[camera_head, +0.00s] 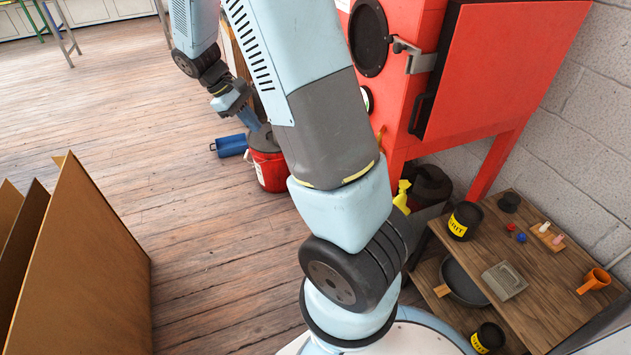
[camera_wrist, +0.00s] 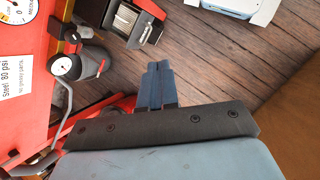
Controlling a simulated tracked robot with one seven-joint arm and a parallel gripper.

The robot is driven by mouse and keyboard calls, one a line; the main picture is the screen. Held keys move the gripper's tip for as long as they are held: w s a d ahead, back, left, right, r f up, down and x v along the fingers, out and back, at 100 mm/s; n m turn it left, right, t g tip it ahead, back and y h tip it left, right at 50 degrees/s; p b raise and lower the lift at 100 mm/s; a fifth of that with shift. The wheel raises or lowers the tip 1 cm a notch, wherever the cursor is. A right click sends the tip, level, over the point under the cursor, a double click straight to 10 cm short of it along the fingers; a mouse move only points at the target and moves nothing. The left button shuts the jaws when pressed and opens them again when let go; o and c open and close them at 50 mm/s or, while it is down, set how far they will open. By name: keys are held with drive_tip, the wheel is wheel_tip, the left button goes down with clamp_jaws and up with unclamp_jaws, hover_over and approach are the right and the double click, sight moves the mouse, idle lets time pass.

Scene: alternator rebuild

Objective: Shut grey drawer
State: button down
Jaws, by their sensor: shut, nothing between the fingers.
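I cannot make out a grey drawer for certain in either view. My gripper (camera_head: 249,118) is at the end of my raised arm, above and beside a red bucket (camera_head: 268,168) in the head view. In the wrist view my gripper's blue fingers (camera_wrist: 160,68) are together with nothing between them. The fingers point over the plank floor, apart from the things around them. A dark box-like thing with a metal front (camera_wrist: 135,24) lies beyond the fingertips; I cannot tell what it is.
A red cabinet (camera_head: 480,80) on legs stands at the right. A wooden bench (camera_head: 530,290) with cans and small parts is below it. A blue cylinder (camera_head: 230,146) lies by the bucket. Brown panels (camera_head: 85,260) stand at the left. The floor between is clear.

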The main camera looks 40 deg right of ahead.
drive_tip(key=w+d+f+n+h, duration=0.2)
drive_tip(key=d+f+n+h, duration=0.15)
drive_tip(key=f, duration=0.85)
drive_tip(key=w+d+f+n+g+h, duration=0.1)
drive_tip(key=d+f+n+h, duration=0.3)
drive_tip(key=f, duration=0.7)
drive_tip(key=w+d+f+n+h, duration=0.1)
drive_tip(key=w+f+n+h, duration=0.3)
drive_tip(key=f, duration=0.8)
drive_tip(key=shift+m+h, duration=0.55)
drive_tip(key=shift+h, duration=0.1)
drive_tip(key=x, duration=0.4)
drive_tip(key=s+x, duration=0.1)
drive_tip(key=x, duration=0.4)
drive_tip(key=s+x, duration=0.1)
drive_tip(key=x, duration=0.4)
drive_tip(key=shift+a+f, duration=0.1)
drive_tip(key=shift+a, duration=0.1)
